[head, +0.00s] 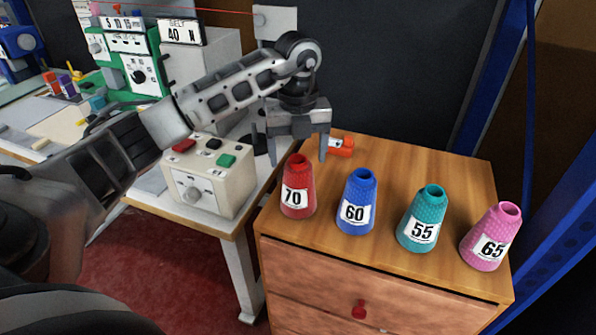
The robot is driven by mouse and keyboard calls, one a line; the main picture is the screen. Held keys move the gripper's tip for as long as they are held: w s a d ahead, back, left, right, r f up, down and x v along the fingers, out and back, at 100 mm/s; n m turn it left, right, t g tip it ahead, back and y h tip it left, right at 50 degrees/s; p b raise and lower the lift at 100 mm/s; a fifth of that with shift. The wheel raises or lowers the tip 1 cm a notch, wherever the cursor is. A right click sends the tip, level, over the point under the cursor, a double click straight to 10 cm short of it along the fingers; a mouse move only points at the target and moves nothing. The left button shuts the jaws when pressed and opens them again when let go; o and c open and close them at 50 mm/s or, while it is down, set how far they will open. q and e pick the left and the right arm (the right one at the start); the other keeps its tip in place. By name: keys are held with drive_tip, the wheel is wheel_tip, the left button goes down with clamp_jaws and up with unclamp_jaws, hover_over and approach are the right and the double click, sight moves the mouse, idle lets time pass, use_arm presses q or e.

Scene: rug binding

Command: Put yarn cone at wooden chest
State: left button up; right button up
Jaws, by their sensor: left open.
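Several yarn cones stand upright in a row on top of the wooden chest (400,288). From left to right they are a red cone (298,182) labelled 70, a blue cone (361,185) labelled 60, a teal cone (431,205) labelled 55 and a pink cone (505,220) labelled 65. My left gripper (298,158) is open, fingers pointing down, above and around the top of the red cone in the picture. I cannot tell whether the fingers touch it. My right gripper is not in view.
An orange object (341,147) lies on the chest behind the cones. A control box (208,178) with coloured buttons stands on the table left of the chest. A blue post (501,80) rises at the right. The chest top behind the teal cone is clear.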

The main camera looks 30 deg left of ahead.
use_arm(q)
wheel_tip(320, 180, up, 6)
drive_tip(key=shift+f, duration=0.15)
idle(0.6)
